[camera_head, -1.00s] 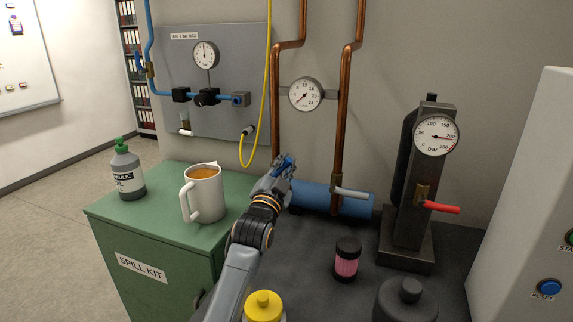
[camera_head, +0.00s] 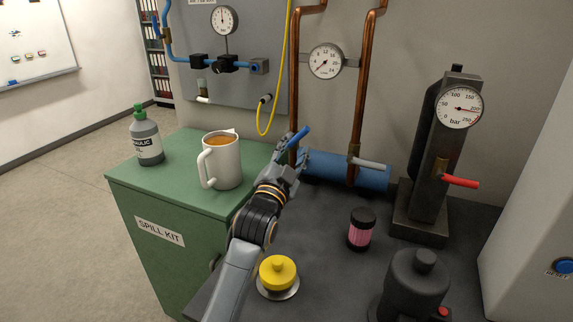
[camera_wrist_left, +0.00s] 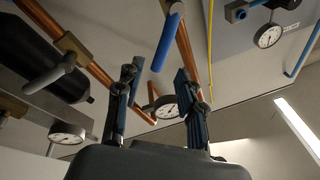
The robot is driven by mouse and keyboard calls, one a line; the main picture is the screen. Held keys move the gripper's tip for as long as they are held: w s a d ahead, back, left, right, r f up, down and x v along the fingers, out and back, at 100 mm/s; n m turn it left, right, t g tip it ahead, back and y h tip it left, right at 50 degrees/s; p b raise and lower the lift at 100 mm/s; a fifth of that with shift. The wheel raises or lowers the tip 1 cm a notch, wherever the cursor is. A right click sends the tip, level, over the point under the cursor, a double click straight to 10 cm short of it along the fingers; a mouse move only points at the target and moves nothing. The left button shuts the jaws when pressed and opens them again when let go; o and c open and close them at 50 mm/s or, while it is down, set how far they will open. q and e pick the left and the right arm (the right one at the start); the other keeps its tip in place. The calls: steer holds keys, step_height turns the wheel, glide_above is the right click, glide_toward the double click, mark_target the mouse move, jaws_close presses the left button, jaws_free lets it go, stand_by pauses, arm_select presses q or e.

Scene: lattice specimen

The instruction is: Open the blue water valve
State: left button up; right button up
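The blue valve handle (camera_head: 299,135) is on the left copper pipe (camera_head: 295,90), low down, just beyond my left gripper's fingertips. In the left wrist view the blue handle (camera_wrist_left: 166,42) points down from its pipe, in the gap between the fingers as seen. My left gripper (camera_head: 291,158) is open and empty; its two fingers stand apart in the left wrist view (camera_wrist_left: 157,80). Whether either finger touches the handle cannot be told. Part of the valve body is hidden behind my gripper in the head view. My right gripper is not in view.
A grey-handled valve (camera_head: 366,163) is on the right copper pipe, before a blue cylinder (camera_head: 345,172). A red-handled valve (camera_head: 459,181) is further right. A white jug (camera_head: 222,163) stands left on the green cabinet (camera_head: 140,195). A pink jar (camera_head: 361,230) and yellow-topped item (camera_head: 278,272) stand nearby.

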arm_select(q)
steer(key=v, duration=0.6)
steer(key=shift+w, duration=0.1)
